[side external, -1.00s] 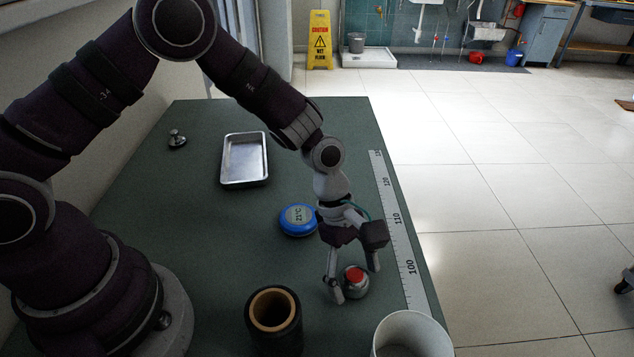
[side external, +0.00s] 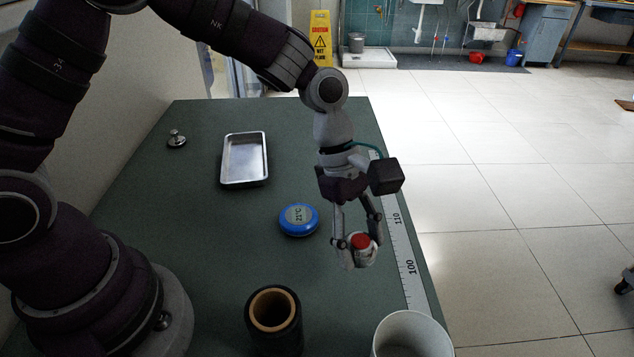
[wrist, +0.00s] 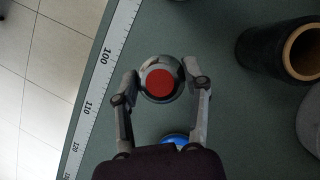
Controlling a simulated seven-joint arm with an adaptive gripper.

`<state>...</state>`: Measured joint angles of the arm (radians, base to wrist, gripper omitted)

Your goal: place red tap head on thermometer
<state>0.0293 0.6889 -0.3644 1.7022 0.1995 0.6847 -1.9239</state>
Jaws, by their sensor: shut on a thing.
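The red tap head (side external: 361,242) has a red round top and a metal body. My gripper (side external: 360,262) is shut on it and holds it above the green table. In the wrist view the red top of the tap head (wrist: 160,84) faces the camera, between the two fingers of my gripper (wrist: 160,80). The thermometer (side external: 299,219) is a round blue disc with a display reading about 21°C. It lies flat on the table, left of my gripper, with nothing on it. In the wrist view only a blue edge of the thermometer (wrist: 175,138) shows; my gripper hides the rest.
A metal tray (side external: 245,160) lies further back, with a small metal tap part (side external: 177,139) to its left. A dark roll (side external: 273,318) and a white container (side external: 411,336) stand at the front. A ruler strip (side external: 408,255) runs along the right table edge.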

